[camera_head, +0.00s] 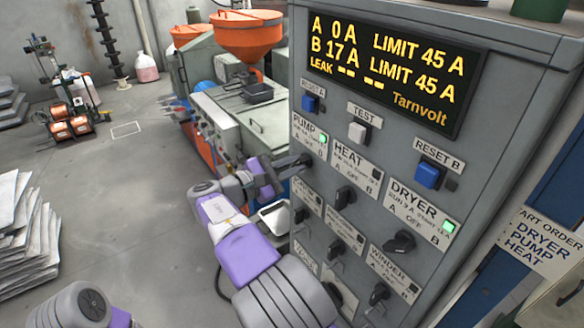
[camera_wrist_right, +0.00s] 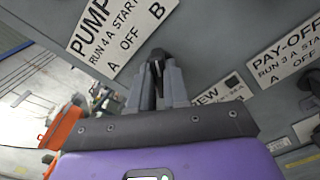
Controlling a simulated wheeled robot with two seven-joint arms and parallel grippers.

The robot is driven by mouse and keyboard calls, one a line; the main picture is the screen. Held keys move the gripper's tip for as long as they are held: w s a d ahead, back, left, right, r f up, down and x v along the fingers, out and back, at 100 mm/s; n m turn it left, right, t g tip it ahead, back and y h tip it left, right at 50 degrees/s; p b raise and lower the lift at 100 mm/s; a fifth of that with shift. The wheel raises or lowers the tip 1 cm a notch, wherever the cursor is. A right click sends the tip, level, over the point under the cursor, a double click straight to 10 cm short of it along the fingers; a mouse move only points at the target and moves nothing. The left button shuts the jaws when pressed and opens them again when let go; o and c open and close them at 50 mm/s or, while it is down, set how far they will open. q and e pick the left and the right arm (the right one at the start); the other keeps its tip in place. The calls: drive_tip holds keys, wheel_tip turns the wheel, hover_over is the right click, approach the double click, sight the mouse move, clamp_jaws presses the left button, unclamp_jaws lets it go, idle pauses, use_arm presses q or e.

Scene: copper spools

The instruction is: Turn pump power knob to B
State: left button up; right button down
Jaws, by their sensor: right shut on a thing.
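The grey cabinet carries a pump label (camera_head: 309,135) marked A, OFF and B, with a lit green lamp (camera_head: 323,138) at its right side. The same pump label (camera_wrist_right: 112,35) is at the upper left in the right wrist view. Below it is the black pump knob (camera_wrist_right: 157,56), mostly hidden between the fingers. My right gripper (camera_wrist_right: 157,82) is shut on this knob; the gripper also shows against the panel in the head view (camera_head: 288,165). The knob's exact pointing is hard to tell. My left gripper is out of view.
The display (camera_head: 388,62) reads A 0 A and B 17 A, limits 45 A. The dryer knob (camera_head: 399,242) has a lit green lamp (camera_head: 448,227); the heat knob (camera_head: 345,195) is close to my right gripper. A machine with an orange hopper (camera_head: 247,30) stands behind.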

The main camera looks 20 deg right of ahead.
drive_tip(key=shift+f+m, duration=0.1)
drive_tip(key=shift+m, duration=0.7)
drive_tip(key=shift+b, duration=0.3)
drive_tip(key=c, duration=1.1)
unclamp_jaws()
drive_tip(key=v, duration=0.7)
drive_tip(key=shift+s+a, duration=0.15)
drive_tip(key=shift+a, duration=0.15)
